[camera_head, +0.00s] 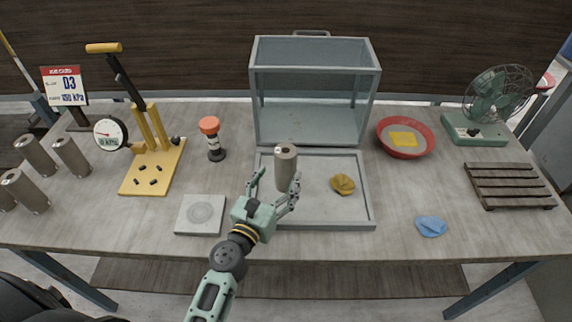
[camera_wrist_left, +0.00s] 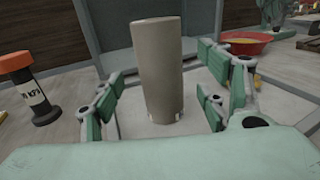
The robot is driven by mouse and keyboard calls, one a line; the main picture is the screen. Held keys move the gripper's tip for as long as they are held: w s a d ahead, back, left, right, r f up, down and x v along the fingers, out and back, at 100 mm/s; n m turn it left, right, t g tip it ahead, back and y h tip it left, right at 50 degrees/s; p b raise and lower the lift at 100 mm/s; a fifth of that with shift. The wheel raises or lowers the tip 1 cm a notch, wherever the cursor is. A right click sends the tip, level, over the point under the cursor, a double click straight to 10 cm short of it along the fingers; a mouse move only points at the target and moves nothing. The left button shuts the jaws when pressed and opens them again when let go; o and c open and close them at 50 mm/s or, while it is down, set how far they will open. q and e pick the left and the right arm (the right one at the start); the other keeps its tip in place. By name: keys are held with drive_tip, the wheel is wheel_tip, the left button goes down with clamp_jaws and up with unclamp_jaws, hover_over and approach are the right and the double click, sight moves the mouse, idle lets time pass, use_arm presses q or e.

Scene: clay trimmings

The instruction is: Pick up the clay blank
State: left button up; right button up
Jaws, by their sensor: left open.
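The clay blank (camera_head: 286,168) is a grey-brown upright cylinder standing in the shallow grey tray (camera_head: 330,225). In the left wrist view the clay blank (camera_wrist_left: 160,70) rises between and beyond the fingers. My left gripper (camera_head: 275,186) is open, with its fingers spread on either side of the blank's lower part. The left wrist view shows the green finger pads of the left gripper (camera_wrist_left: 157,110) with gaps to the blank on both sides. My right gripper is not in view.
A mustard-coloured lump (camera_head: 342,184) lies in the tray. A glass-sided case (camera_head: 314,90) stands just behind it. A square pale slab (camera_head: 201,214) and an orange-capped bottle (camera_head: 212,138) are to the left. A blue cloth (camera_head: 431,226) lies to the right.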

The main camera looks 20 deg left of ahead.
sight(281, 173)
use_arm(q)
drive_tip(key=w, duration=0.2)
drive_tip(key=w+p, duration=0.1)
drive_tip(key=shift+w+d+r, duration=0.15)
drive_tip(key=shift+d+r, duration=0.1)
drive_tip(key=shift+r, duration=0.15)
drive_tip(key=shift+w+f, duration=0.3)
drive_tip(key=shift+w, duration=0.65)
drive_tip(key=shift+d, duration=0.1)
drive_tip(key=c, duration=1.7)
drive_tip(key=shift+r, duration=0.15)
clamp_jaws()
wheel_tip(281, 173, up, 10)
drive_tip(key=p, duration=0.9)
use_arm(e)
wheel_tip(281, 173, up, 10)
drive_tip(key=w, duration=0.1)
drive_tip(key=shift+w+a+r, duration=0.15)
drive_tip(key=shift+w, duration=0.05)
